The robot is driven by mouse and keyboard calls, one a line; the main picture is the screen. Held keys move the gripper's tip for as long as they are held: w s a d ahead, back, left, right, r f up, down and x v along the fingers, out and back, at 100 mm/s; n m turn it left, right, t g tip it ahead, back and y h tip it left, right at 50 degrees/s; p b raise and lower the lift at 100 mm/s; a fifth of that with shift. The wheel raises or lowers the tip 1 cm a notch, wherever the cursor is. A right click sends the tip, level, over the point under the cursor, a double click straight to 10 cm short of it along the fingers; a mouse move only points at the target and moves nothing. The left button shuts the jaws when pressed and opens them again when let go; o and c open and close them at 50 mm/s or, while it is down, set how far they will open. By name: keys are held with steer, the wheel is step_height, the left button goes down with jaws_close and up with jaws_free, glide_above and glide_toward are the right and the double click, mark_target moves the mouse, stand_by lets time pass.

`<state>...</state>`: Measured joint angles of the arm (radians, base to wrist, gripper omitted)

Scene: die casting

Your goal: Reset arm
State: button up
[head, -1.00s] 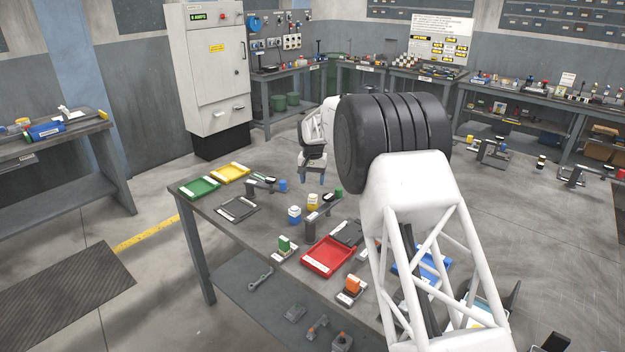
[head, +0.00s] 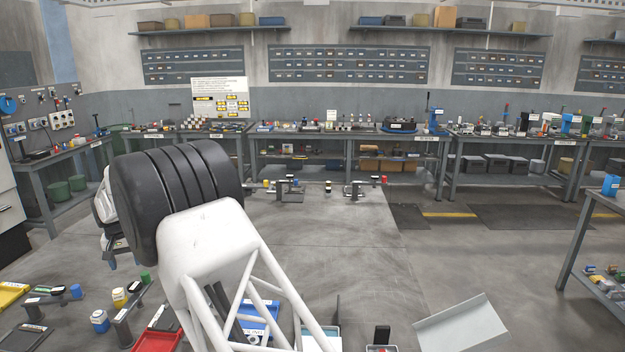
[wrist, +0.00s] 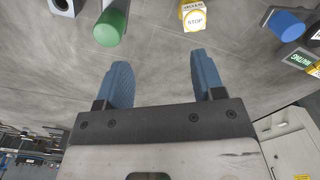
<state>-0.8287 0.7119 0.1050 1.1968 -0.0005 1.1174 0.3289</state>
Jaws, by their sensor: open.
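My gripper shows in the wrist view (wrist: 160,85) with its two blue fingertips spread apart and nothing between them. In the head view my arm, with a black ribbed joint and a white truss link, fills the lower left. It hides most of the gripper there; only a small part shows at the left, behind the black joint.
The work table below carries a red tray (head: 158,340), a blue tray (head: 258,318), a yellow tray (head: 10,294) and a blue-and-white jar (head: 100,321). A tilted pale panel (head: 462,328) stands at the lower right. Benches with parts line the back wall. The floor between is mostly clear.

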steer(key=w+d+r, duration=0.2)
steer(key=d+r, duration=0.7)
steer(key=d, duration=0.4)
steer(key=s+d+r+m, duration=0.1)
steer(key=s+d+r, duration=0.3)
steer(key=d, duration=0.8)
steer(key=s+d+r+m+t, duration=0.15)
steer(key=d+r, duration=0.35)
steer(key=d, duration=0.7)
steer(key=s+d+r+m+g, duration=0.1)
steer(key=s+d+r, duration=0.3)
steer(key=d, duration=0.8)
steer(key=s+d+r+t, duration=0.1)
steer(key=s+d, duration=0.6)
steer(key=d, duration=0.3)
steer(key=s+d+r, duration=0.1)
steer(key=s+d, duration=0.7)
steer(key=d, duration=0.2)
steer(key=s+d+f, duration=0.2)
steer(key=s+d, duration=0.1)
steer(key=s, duration=0.4)
steer(key=s+d+f+m, duration=0.1)
steer(key=s+d+f, duration=0.2)
steer(key=s, duration=0.4)
steer(key=s+d+f+m, duration=0.1)
steer(key=s+d+f, duration=0.1)
steer(key=s+d, duration=0.3)
steer(key=shift+s+d+f+t, duration=0.3)
steer(key=shift+s+t, duration=0.15)
steer(key=shift+s, duration=0.8)
